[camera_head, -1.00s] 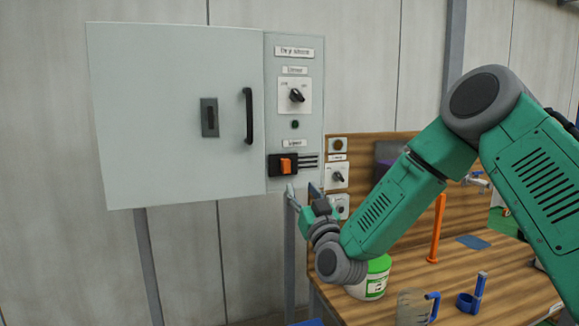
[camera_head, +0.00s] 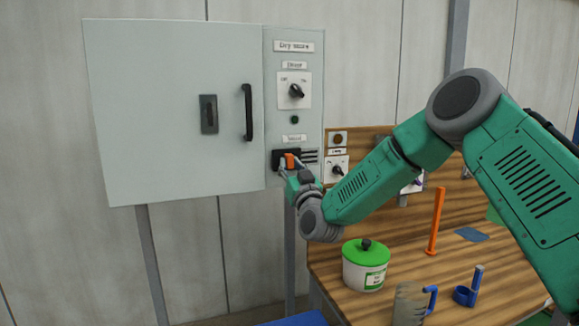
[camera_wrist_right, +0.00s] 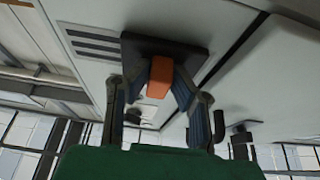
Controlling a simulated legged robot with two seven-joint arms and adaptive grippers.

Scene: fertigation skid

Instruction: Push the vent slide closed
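The vent slide (camera_head: 279,158) is a black plate with an orange tab (camera_head: 290,160), low on the right panel of the grey cabinet. Dark vent slots (camera_head: 311,157) show to the right of the plate. My right gripper (camera_head: 285,170) is at the slide, partly covering it. In the right wrist view the orange tab (camera_wrist_right: 160,77) stands between the two spread fingers (camera_wrist_right: 155,88), with a gap visible on the left finger's side. Contact on the right finger's side is unclear. My left gripper is not in view.
The cabinet door (camera_head: 180,110) with its black handle (camera_head: 248,112) is shut. A rotary switch (camera_head: 296,91) sits above the vent. The wooden bench (camera_head: 400,280) below right carries a green-lidded tub (camera_head: 366,268), an orange post (camera_head: 436,222) and a blue holder (camera_head: 468,293).

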